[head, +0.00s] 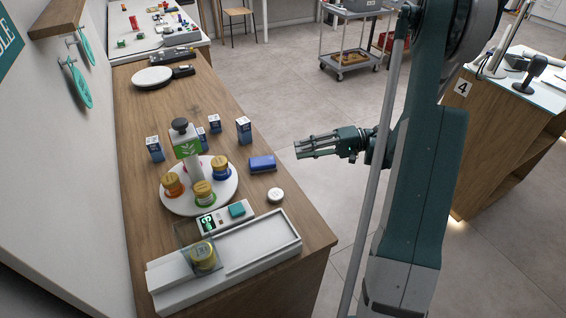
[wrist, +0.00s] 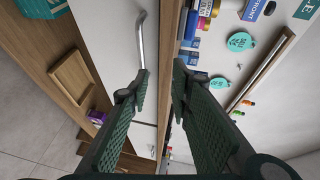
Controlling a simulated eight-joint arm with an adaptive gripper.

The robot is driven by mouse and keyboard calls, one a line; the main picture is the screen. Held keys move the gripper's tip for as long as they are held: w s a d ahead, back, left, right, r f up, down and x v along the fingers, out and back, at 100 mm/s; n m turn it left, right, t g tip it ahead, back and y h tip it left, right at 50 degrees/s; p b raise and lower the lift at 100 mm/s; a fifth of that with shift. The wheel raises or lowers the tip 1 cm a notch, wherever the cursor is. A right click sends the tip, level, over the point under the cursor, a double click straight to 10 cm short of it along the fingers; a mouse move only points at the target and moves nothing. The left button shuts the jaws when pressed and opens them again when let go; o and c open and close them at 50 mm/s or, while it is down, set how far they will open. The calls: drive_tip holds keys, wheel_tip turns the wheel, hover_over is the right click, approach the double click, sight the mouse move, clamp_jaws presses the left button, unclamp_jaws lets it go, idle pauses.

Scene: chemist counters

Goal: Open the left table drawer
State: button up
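A white drawer front (wrist: 108,40) with a silver bar handle (wrist: 141,42) shows in the wrist view, beside the wooden counter edge. The drawer looks shut. In the head view the counter's front is hidden, so neither drawer front nor handle shows there. My gripper (head: 298,149) is to the right of the wooden counter in the head view, out over the floor, with its fingers pointing towards the counter. In the wrist view my gripper (wrist: 161,82) is open and empty. The handle lies ahead of its left finger, apparently without contact; the exact gap is unclear.
A grey cart (head: 349,50) stands behind.

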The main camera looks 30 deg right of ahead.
drive_tip(key=shift+f, duration=1.85)
drive_tip(key=shift+a, duration=0.1)
drive_tip(key=b+x, duration=0.2)
drive_tip(key=x, duration=0.5)
drive_tip(key=shift+a, duration=0.3)
drive_tip(key=shift+w, duration=0.1)
drive_tip(key=shift+c, duration=0.2)
clamp_jaws()
